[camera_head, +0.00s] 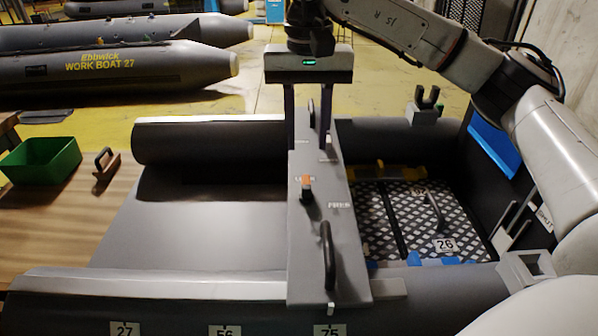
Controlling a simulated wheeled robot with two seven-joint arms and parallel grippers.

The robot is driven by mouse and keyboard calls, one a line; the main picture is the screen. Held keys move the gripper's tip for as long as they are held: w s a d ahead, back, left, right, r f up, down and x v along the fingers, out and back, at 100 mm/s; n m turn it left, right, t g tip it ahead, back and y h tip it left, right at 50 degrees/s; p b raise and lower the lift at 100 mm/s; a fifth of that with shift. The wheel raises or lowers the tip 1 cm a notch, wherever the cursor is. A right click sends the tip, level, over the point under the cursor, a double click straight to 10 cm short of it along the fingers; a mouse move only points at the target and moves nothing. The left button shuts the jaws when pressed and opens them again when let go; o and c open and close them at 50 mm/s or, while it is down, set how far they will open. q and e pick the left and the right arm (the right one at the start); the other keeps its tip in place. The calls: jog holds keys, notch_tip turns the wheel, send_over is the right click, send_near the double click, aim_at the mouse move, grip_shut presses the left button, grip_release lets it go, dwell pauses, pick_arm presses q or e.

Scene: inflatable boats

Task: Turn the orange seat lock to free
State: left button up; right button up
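The grey bench seat (315,250) lies across the inflatable boat. On its top is the small seat lock (306,188), a dark knob with an orange part towards the far side. The orange part lies at a label that seems to read LOCK; a FREE label (339,205) is to its right and nearer. My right gripper (308,148) hangs over the far part of the seat, beyond the lock. Its two dark fingers point down, well apart, with nothing held between them. The fingertips' exact height over the seat is unclear. My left gripper is not in view.
A black handle (328,255) stands on the seat's near part, another (311,113) at its far end. Right of the seat is a chequered floor panel (380,225) with a handle. A green bin (40,160) sits on the wooden table (70,215) at left.

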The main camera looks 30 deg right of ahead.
aim_at(307, 182)
notch_tip(307, 182, down, 10)
jog(key=shift+s+r+b, duration=0.1)
jog(key=shift+b, duration=0.45)
grip_shut()
